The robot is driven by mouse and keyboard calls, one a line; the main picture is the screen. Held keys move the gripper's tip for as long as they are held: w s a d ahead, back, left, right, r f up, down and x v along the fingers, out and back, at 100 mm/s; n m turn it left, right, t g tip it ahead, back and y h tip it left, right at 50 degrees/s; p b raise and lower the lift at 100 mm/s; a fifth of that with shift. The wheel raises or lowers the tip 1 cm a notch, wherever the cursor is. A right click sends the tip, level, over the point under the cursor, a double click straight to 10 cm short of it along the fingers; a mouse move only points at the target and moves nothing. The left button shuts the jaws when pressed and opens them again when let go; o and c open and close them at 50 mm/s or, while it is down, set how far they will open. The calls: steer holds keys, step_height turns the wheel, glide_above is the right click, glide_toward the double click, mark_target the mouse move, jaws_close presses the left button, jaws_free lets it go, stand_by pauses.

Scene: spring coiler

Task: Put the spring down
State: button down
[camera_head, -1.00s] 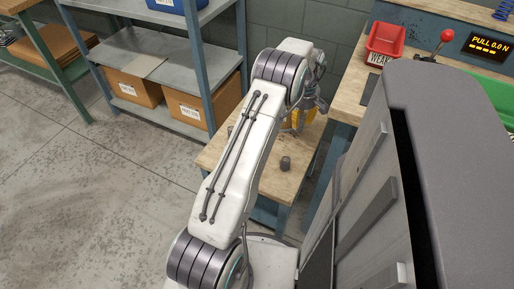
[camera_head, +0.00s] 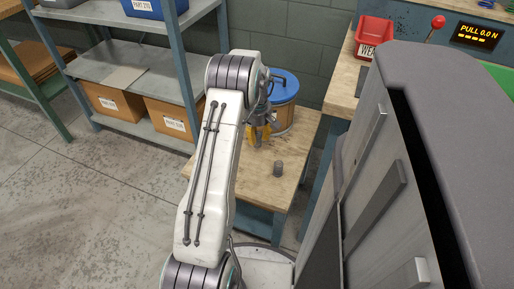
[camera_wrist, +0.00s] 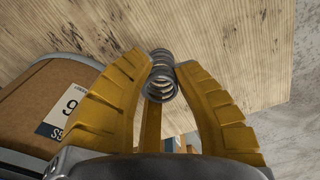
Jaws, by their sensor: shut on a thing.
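The spring (camera_wrist: 160,76) is a small grey metal coil in the wrist view. My gripper (camera_wrist: 161,72) is shut on it, with the coil between the tips of the yellow fingers. In the head view my gripper (camera_head: 259,133) hangs over the low wooden bench (camera_head: 255,187), in front of the blue-lidded tub. The spring cannot be made out there. The wooden surface shows behind the spring in the wrist view, but I cannot tell the gap between them.
A tub with a blue lid (camera_head: 284,84) stands at the bench's back. A small grey cylinder (camera_head: 278,168) stands on the bench, right of my gripper. A shelf with cardboard boxes (camera_head: 170,117) is at left. A red bin (camera_head: 374,31) stands on the right workbench. The bench's front is clear.

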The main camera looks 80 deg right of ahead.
mark_target(257, 144)
steer(key=shift+f+b, duration=2)
steer(key=shift+b, duration=0.2)
steer(key=shift+f, duration=0.2)
steer(key=c, duration=1.1)
jaws_free()
steer(key=shift+o, duration=0.2)
steer(key=shift+r, duration=0.15)
step_height(257, 144, up, 12)
steer(key=p, duration=0.8)
steer(key=shift+w+a, duration=0.1)
